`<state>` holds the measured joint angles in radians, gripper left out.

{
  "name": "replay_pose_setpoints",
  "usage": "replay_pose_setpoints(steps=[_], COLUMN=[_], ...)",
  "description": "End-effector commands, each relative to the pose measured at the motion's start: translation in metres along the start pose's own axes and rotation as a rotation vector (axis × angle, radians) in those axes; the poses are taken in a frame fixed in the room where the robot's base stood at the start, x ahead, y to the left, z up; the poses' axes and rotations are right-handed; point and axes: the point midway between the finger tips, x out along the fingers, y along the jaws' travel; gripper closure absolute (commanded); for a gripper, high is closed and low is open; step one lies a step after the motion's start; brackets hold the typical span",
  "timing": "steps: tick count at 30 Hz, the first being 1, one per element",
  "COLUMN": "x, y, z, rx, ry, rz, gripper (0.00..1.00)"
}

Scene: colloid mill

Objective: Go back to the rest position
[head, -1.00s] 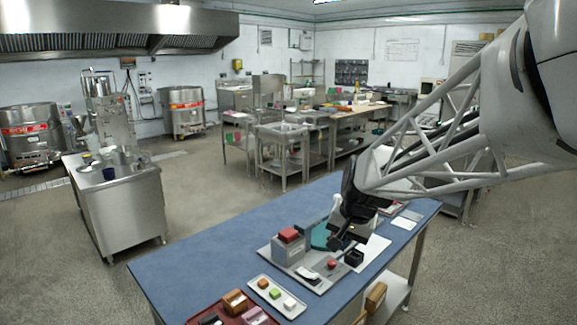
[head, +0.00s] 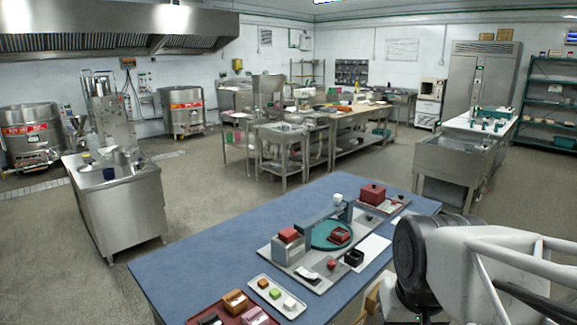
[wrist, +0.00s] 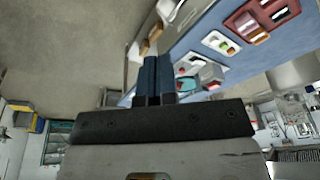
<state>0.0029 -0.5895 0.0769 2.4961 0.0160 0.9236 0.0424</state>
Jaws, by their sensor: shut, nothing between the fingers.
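My gripper (wrist: 153,80) shows in the wrist view with its two dark blue fingers side by side, shut and empty. In the head view my arm is at the lower right, off the table's right edge, and the fingertips cannot be made out there. The blue table (head: 215,250) stands apart from the arm. On it, the mill (head: 290,252) has a red block on top and a teal disc (head: 325,236) with a red piece on it.
A white tray (head: 262,282) with small coloured blocks and a dark red tray (head: 205,312) lie at the table's front. A red box (head: 372,193) is at the back right. A black open box (head: 354,258) sits near the right edge.

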Motion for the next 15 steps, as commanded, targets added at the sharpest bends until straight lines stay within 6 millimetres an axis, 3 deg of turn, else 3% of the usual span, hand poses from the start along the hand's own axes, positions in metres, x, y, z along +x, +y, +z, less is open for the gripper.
replay_pose_setpoints(steps=[6, 15], x=[0.000, 0.000], y=[0.006, 0.007], z=[0.023, 0.026], rx=[-0.032, -0.037], ry=[-0.001, -0.002], rz=[0.020, 0.023], gripper=[1.00, 1.00])
